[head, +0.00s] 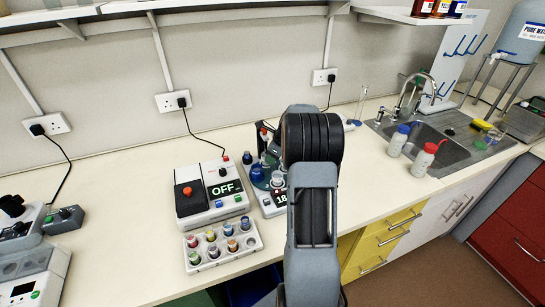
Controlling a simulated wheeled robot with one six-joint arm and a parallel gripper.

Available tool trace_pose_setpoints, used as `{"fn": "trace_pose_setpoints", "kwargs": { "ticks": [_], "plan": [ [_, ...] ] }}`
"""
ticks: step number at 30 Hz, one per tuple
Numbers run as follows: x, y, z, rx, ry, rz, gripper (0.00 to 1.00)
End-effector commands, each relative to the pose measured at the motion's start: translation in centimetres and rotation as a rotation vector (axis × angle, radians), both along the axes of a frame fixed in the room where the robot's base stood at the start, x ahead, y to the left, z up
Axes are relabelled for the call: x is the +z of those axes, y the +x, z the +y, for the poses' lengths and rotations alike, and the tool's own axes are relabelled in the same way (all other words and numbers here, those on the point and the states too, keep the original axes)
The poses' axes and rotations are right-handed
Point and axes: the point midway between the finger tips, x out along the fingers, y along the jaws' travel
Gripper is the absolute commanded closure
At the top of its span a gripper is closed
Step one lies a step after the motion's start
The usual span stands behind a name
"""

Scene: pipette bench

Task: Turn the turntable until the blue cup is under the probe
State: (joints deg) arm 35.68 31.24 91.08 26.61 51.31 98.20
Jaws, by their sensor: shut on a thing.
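A small turntable (262,184) stands on the bench in the head view, partly behind my arm. A blue cup (257,173) appears to sit at its left side. A paler cup (277,179) sits to the right of it. A dark upright part with a red spot, perhaps the probe (265,133), rises behind the cups. My arm covers the right part of this group, so I cannot tell which cup is under the probe. My gripper is hidden behind my arm; its fingers do not show.
A white box reading OFF (226,187) with a red button stands left of the turntable. A rack of small colored vials (221,244) lies in front of it. A display unit (273,203) adjoins the turntable. Two bottles (424,161) stand by the sink (442,152).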

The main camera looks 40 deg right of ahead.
Motion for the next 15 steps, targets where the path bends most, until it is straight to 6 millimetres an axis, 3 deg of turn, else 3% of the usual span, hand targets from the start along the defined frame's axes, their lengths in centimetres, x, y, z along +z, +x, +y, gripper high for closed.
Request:
{"fn": "trace_pose_setpoints", "kwargs": {
  "ticks": [5,15],
  "plan": [
    [0.0,-0.01,0.02,0.0,0.001,0.0,1.0],
    [0.05,-0.03,0.04,-0.011,0.001,0.001,1.0]
  ]
}}
